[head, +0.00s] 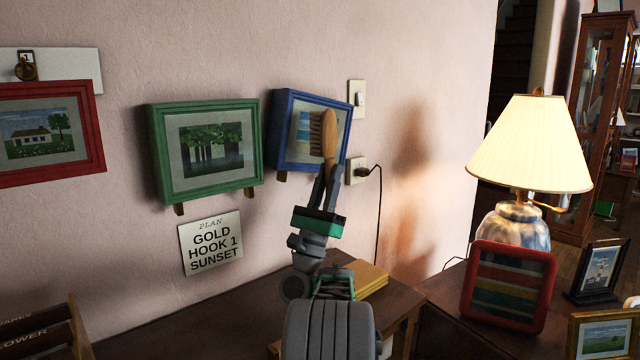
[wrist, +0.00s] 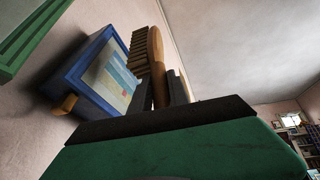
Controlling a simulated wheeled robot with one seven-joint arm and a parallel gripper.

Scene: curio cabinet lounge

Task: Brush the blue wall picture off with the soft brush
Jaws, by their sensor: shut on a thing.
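The blue wall picture (head: 282,128) hangs on the pink wall, its frame blue around a pale mat and a striped scene. My gripper (head: 327,180) is shut on the soft brush (head: 329,134), a wooden brush with dark bristles. The brush stands upright in front of the right part of the picture and hides some of it. The bristles face left. In the wrist view, the brush (wrist: 155,58) rises between my fingers beside the blue picture (wrist: 72,73). I cannot tell whether the bristles touch it.
A green-framed picture (head: 157,152) hangs close on the left, a red-framed one (head: 98,137) farther left. A light switch (head: 358,98) and an outlet with a plugged cord (head: 356,171) are just right. A sign (head: 211,243) hangs below. A lamp (head: 530,150) stands at the right.

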